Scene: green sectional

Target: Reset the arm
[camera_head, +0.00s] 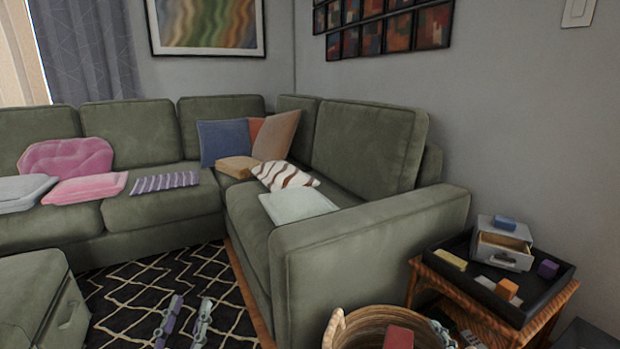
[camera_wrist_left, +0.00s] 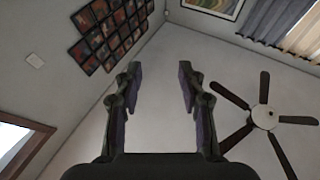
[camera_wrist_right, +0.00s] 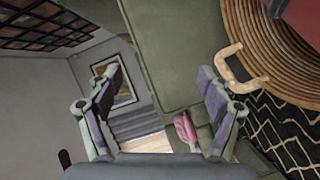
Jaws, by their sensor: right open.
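My left gripper (camera_head: 191,303) shows at the bottom of the head view, in front of the patterned rug. Its two fingers stand apart with nothing between them. In the left wrist view the open fingers (camera_wrist_left: 158,75) point up toward the ceiling and wall. My right gripper (camera_wrist_right: 158,78) is open and empty in the right wrist view, with the sofa and wall beyond its fingers. In the head view, pale parts at the bottom edge right of the basket look like part of the right gripper.
A wicker basket (camera_head: 340,330) with a red item (camera_head: 398,337) stands at bottom right. Beside it, a rattan table (camera_head: 420,272) bears a black tray (camera_head: 560,290) with blocks and a small drawer box (camera_head: 500,256). The green sofa (camera_head: 365,235) fills the middle; the rug (camera_head: 125,290) is open floor.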

